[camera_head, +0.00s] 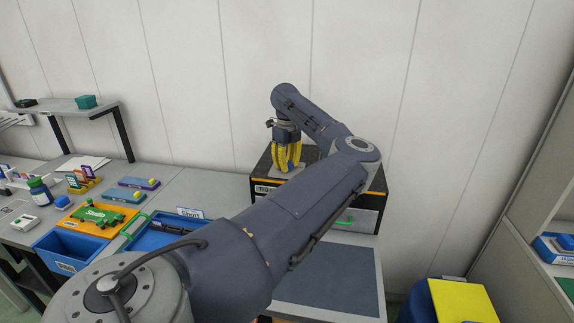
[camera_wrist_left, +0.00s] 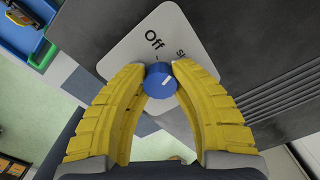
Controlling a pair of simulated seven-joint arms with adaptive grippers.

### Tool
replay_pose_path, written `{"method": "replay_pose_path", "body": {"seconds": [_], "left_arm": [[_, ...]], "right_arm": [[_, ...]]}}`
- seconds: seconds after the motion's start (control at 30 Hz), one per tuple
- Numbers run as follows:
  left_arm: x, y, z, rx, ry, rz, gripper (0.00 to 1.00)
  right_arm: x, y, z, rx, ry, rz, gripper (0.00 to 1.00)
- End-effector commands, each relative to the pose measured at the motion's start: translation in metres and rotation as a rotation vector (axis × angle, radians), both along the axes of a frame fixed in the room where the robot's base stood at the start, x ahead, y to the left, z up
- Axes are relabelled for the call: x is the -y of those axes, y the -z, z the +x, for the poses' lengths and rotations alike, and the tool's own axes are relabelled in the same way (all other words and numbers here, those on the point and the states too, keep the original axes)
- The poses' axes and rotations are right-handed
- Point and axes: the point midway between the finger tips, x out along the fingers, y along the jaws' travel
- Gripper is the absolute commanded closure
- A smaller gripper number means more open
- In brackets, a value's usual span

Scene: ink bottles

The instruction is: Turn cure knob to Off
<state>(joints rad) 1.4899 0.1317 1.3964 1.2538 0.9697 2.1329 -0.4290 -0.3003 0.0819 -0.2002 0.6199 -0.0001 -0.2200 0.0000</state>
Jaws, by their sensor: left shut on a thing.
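The cure knob (camera_wrist_left: 161,80) is a round blue knob with a white mark, on a light grey plate (camera_wrist_left: 190,45) in the left wrist view. The plate reads "Off", and a second label beside it is partly hidden. The white mark points to the right of "Off", toward my right finger. My left gripper (camera_wrist_left: 160,73) has its yellow fingers shut on the knob, one on each side. In the head view the left gripper (camera_head: 287,160) points down onto the top of the dark box (camera_head: 262,180); the knob is hidden there. My right gripper is not in view.
My left arm crosses above a grey mat (camera_head: 330,283). To the left, a bench holds a blue bin (camera_head: 68,250), a blue tray (camera_head: 150,238) and a dark blue bottle (camera_head: 39,191). A yellow-topped blue container (camera_head: 460,300) stands at lower right.

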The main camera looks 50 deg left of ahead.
Motion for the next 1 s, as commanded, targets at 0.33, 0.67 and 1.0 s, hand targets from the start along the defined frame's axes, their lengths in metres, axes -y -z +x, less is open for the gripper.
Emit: {"method": "replay_pose_path", "body": {"seconds": [0.33, 0.67, 1.0], "left_arm": [[-0.0004, 0.0002, -0.0011, -0.001, -0.327, 0.002, 1.00], [0.0000, 0.0002, -0.0015, 0.000, -0.586, 0.001, 1.00], [0.0001, 0.0004, -0.0019, -0.001, -0.735, 0.001, 1.00]], "right_arm": [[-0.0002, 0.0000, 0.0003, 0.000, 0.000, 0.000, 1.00], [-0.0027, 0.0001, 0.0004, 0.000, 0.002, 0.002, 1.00], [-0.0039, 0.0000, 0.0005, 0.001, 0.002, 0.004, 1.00]]}}
